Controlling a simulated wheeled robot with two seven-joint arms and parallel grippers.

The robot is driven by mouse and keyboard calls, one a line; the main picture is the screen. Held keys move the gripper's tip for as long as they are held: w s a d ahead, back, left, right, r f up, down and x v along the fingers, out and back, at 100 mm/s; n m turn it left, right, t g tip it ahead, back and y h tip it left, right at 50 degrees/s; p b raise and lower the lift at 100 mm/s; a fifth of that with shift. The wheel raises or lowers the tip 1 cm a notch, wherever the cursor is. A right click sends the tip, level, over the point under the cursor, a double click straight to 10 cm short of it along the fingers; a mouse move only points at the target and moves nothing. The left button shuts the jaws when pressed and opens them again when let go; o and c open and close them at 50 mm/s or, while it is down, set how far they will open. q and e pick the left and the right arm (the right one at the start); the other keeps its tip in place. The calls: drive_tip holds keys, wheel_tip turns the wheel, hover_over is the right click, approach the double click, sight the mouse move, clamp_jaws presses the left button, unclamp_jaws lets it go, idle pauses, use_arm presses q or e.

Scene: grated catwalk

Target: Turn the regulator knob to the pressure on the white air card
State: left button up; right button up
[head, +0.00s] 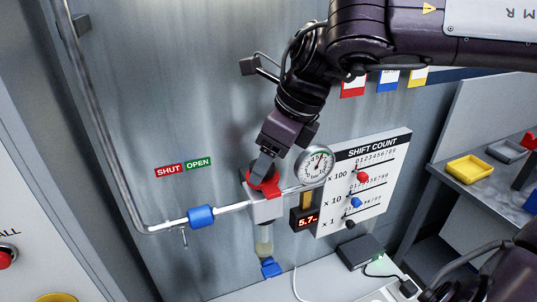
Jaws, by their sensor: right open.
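The red regulator knob (266,187) sits on top of a grey regulator body (266,209) on the pipe at the wall. My right gripper (264,172) is open, pointing down at the knob with its fingers at the knob's top; whether they touch it is unclear. A round dial gauge (317,164) is to the right of the knob. A small red digital display (306,220) below it reads about 5.7. I cannot make out a white air card; part of the wall is hidden behind my right arm. My left gripper is not in view.
A blue valve fitting (201,217) is on the pipe to the left, under SHUT and OPEN labels (184,168). A white SHIFT COUNT board (382,150) stands close to the right. Red, blue and yellow cards (388,81) hang above it. A shelf with trays (471,169) is far right.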

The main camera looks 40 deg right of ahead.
drive_tip(key=shift+w, duration=0.1)
drive_tip(key=c, duration=0.7)
drive_tip(key=shift+c, duration=1.3)
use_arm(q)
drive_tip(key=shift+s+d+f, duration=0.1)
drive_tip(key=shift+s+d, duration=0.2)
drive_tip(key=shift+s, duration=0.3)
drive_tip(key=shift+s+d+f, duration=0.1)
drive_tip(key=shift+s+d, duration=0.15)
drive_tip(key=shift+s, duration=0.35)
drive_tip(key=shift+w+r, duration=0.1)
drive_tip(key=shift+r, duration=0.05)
use_arm(e)
drive_tip(key=shift+n, duration=0.3)
